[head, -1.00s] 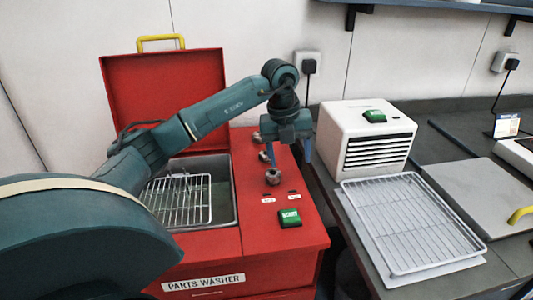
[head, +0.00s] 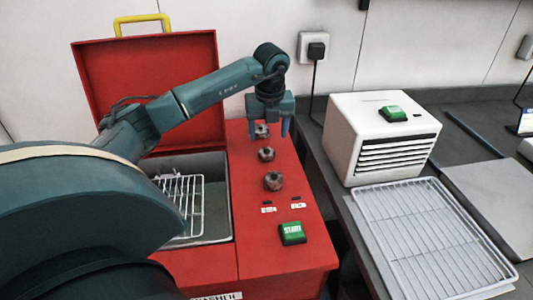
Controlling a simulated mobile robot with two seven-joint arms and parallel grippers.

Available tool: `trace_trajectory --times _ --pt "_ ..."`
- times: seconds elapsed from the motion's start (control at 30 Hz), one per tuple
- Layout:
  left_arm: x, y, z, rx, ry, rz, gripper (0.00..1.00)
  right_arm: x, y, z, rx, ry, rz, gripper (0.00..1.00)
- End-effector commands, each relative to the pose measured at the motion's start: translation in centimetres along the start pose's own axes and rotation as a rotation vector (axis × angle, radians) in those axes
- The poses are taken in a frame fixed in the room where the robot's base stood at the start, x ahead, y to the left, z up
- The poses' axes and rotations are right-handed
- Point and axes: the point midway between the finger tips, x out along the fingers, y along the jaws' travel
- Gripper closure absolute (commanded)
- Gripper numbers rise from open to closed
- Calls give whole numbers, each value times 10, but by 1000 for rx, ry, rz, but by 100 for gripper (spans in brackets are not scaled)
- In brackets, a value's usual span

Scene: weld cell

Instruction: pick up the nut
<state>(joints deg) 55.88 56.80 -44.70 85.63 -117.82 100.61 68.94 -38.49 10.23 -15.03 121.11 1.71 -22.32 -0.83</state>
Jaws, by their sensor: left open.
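Three dark, dirty nuts sit in a row on the red parts washer's top, right of its basin. The far nut (head: 262,131) shows between my left gripper's fingers. The middle nut (head: 266,154) and the near nut (head: 273,181) lie in front, clear of the fingers. My left gripper (head: 268,133) is open, pointing down, with blue fingers on either side of the far nut in the picture. I cannot tell how high the fingertips are above the top. The far nut is partly hidden by the gripper. My right gripper is not in view.
The parts washer (head: 253,220) has an open lid (head: 150,75) and a wire basket (head: 183,205) in its basin. A green START button (head: 292,233) is near its front. A white vented box (head: 375,140) and a wire rack (head: 430,235) stand on the right bench.

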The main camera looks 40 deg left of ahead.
Motion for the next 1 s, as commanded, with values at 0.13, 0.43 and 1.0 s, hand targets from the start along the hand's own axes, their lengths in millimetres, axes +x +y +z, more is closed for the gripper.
trace_trajectory --times 0.13,0.43,1.0 --pt "12 0 0 0 -1 0 36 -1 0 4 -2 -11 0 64" --pt "49 4 -3 1 2 2 36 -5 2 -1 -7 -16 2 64" --pt "65 3 -2 1 -1 -1 50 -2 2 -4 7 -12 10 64"
